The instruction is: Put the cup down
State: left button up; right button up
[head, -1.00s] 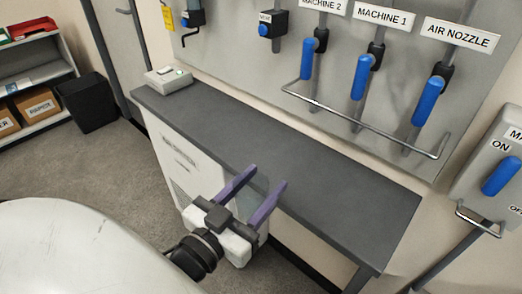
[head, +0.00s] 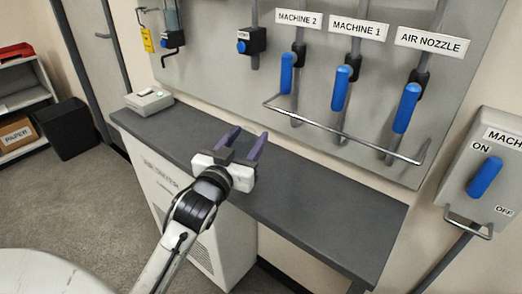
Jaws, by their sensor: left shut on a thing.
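My left gripper (head: 248,137) is over the dark grey bench top (head: 310,212), with its two purple fingers pointing toward the wall panel. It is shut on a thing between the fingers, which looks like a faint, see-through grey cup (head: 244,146). The cup is hard to make out against the bench. Its lower part is hidden by the gripper body, and I cannot tell whether its base touches the bench. My right gripper is not in view.
A small grey box (head: 149,101) stands at the bench's left end. Blue-handled valves (head: 341,88) and a metal rail (head: 335,130) stick out from the panel behind. A white air dryer cabinet (head: 190,225) stands below. The bench's right part is clear.

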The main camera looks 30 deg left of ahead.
pick_arm(q)
jog(key=w+f, duration=0.1)
jog(key=f, duration=0.1)
jog(key=w+f, duration=0.2)
jog(key=w+f+b, duration=0.1)
jog(key=w+f, duration=0.1)
jog(key=shift+d+f, duration=0.2)
jog(key=shift+f, duration=0.2)
jog(key=shift+w+f, duration=0.1)
jog(key=shift+f, duration=0.05)
jog(key=shift+f, duration=0.15)
jog(key=o, duration=1.1)
